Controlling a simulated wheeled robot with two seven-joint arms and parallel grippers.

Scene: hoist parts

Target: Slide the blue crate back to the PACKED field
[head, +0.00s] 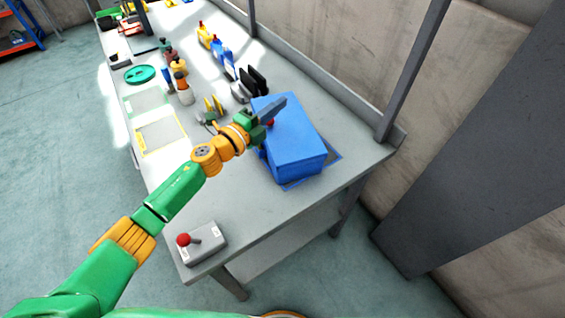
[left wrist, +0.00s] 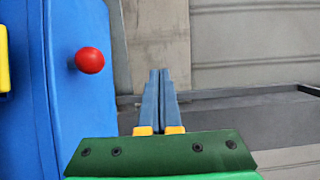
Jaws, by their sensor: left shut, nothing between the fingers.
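The blue crate (head: 296,145) stands near the right end of the bench, partly over a blue-edged field (head: 331,161). A red knob (head: 270,123) is on its side; the knob (left wrist: 89,60) and the crate's blue wall (left wrist: 72,120) also show in the left wrist view. My left gripper (head: 279,103) is shut and empty, with its fingers over the far left part of the crate in the head view. In the left wrist view the closed fingers (left wrist: 160,75) are to the right of the knob, apart from it. I cannot read which field is PACKED. My right gripper is out of view.
A yellow-edged field (head: 161,136) lies bare left of my arm. Black and yellow parts stand behind the crate. A grey post (head: 412,70) rises at the bench's right end.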

